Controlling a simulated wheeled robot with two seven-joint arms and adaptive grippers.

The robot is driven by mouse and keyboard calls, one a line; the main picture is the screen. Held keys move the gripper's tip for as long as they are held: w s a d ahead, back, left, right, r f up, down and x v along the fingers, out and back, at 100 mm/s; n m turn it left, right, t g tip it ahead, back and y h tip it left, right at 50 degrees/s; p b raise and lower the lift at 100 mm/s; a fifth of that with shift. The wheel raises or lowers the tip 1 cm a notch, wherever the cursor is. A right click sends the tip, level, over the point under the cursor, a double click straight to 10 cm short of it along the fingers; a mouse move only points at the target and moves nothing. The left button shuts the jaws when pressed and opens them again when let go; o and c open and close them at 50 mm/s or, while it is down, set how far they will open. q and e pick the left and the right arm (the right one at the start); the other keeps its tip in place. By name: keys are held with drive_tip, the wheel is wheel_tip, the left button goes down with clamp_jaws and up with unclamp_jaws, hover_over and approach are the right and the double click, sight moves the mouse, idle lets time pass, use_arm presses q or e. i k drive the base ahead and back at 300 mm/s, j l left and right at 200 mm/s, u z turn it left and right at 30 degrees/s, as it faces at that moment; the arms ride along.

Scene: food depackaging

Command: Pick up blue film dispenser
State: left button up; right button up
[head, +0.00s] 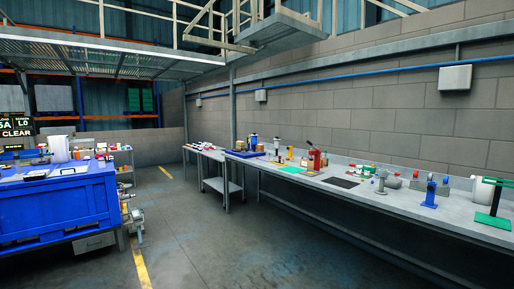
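A small upright blue item (430,193) stands on the long grey workbench at the right; its shape is too small to tell surely whether it is the blue film dispenser. Another small blue piece (445,180) shows just behind it, and a dark blue and white item (253,143) stands farther along the bench. Neither of my grippers is in view, and nothing in view is held.
The long workbench (400,205) runs along the block wall, with a green stand (487,220), a white roll (482,192), a red tool (315,160) and a black mat (341,182). A blue crate (55,210) stands left. The floor (215,240) between is clear.

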sight(255, 137)
drive_tip(key=i+u, duration=0.1)
drive_tip(key=i, duration=0.55)
drive_tip(key=i+l+u, duration=0.15)
drive_tip(key=i, duration=0.55)
drive_tip(key=i+u, duration=0.3)
drive_tip(key=i, duration=0.6)
drive_tip(key=i+u, duration=0.2)
drive_tip(key=i, duration=0.65)
drive_tip(key=i+l+u, duration=0.2)
drive_tip(key=i, duration=0.65)
drive_tip(key=i+z, duration=0.15)
drive_tip(key=i, duration=0.25)
drive_tip(key=i+j+z, duration=0.15)
drive_tip(key=i, duration=0.3)
drive_tip(key=i+z, duration=0.35)
drive_tip(key=i+j+z, duration=0.15)
drive_tip(key=i+z, duration=0.2)
drive_tip(key=i, duration=0.2)
